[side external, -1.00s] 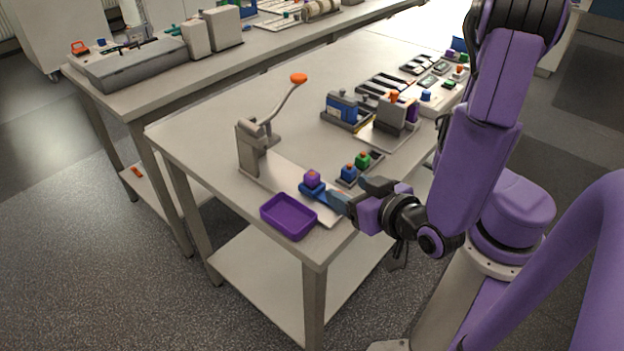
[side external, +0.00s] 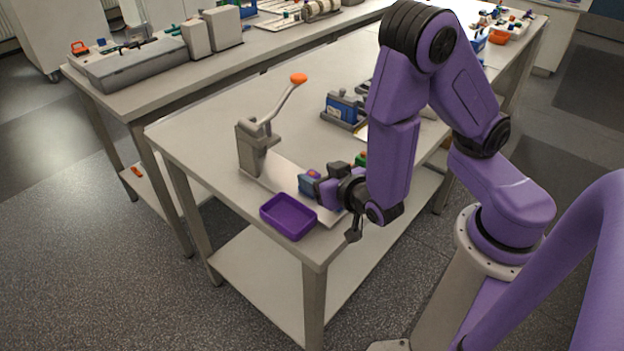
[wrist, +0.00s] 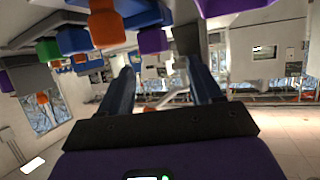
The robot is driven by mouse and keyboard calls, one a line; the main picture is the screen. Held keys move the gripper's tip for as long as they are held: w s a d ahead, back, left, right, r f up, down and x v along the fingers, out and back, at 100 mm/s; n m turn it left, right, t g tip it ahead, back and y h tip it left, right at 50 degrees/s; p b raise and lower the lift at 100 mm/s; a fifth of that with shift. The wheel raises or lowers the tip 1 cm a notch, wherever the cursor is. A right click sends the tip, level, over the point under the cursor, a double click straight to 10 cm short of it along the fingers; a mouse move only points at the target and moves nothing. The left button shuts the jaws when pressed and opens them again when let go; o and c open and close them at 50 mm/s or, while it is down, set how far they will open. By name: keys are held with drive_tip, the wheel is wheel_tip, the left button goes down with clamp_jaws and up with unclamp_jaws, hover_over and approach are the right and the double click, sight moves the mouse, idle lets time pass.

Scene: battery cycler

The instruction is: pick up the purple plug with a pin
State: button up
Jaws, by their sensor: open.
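The purple plug with a small orange-pink pin on top (side external: 314,174) is at the near end of the table, mostly hidden by my gripper. My gripper (side external: 311,183) is low over the table with its blue fingers open around or beside the plug; I cannot tell which from the side. In the wrist view, which looks upside down, both dark blue fingers (wrist: 160,68) are spread apart. A purple block (wrist: 152,41) shows near and between their tips, probably the plug. I see no clear contact.
The purple tray (side external: 287,229) is at the table's near edge, close to my gripper. A lever press with an orange knob (side external: 299,78) stands behind. A green plug (side external: 362,157) is just beyond my wrist; a blue plug (wrist: 75,41) shows in the wrist view.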

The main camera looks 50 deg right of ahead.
sight(312, 173)
drive_tip(key=shift+d+x, duration=0.15)
drive_tip(key=shift+x, duration=1)
drive_tip(key=shift+d+x, duration=0.1)
drive_tip(key=shift+x, duration=1.1)
drive_tip(key=shift+s, duration=0.1)
drive_tip(key=c, duration=1.1)
